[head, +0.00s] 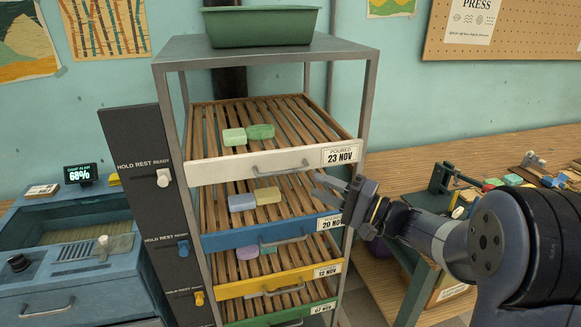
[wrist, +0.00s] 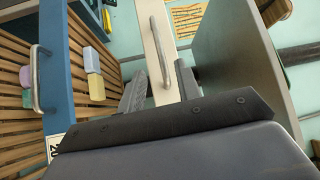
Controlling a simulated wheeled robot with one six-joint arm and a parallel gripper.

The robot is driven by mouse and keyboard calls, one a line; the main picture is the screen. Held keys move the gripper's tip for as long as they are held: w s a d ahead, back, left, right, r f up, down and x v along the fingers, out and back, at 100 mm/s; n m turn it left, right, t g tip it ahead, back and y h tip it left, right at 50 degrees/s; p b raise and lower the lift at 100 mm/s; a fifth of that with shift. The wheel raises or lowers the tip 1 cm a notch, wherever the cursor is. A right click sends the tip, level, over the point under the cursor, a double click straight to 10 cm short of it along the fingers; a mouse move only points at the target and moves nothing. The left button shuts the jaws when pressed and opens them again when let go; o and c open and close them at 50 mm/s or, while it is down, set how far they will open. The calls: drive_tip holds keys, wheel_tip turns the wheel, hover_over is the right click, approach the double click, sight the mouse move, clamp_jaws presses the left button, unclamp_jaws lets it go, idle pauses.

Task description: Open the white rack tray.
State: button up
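The white rack tray (head: 235,168) is the top tray of the metal rack, labelled "23 NOV". My gripper (head: 315,182) is open and empty, in front of the tray's right part, slightly below and right of the handle. In the wrist view the white front (wrist: 158,12) and handle (wrist: 160,50) show beyond and between my spread fingers (wrist: 161,72). I cannot tell whether they touch. Green soap bars (head: 248,134) lie on its slats.
Blue (head: 225,240), yellow (head: 240,288) and green trays sit below. A dark panel (head: 135,150) at left has a white knob (head: 163,178) under "READY". A green bin (head: 262,25) stands on top. A wooden bench (head: 420,165) with tools is at right, behind my arm.

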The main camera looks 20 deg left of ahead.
sight(288, 173)
drive_tip(key=p+x, duration=0.3)
drive_tip(key=x, duration=0.6)
drive_tip(key=shift+s, duration=0.1)
drive_tip(key=shift+a, duration=0.5)
drive_tip(key=shift+c, duration=0.5)
clamp_jaws()
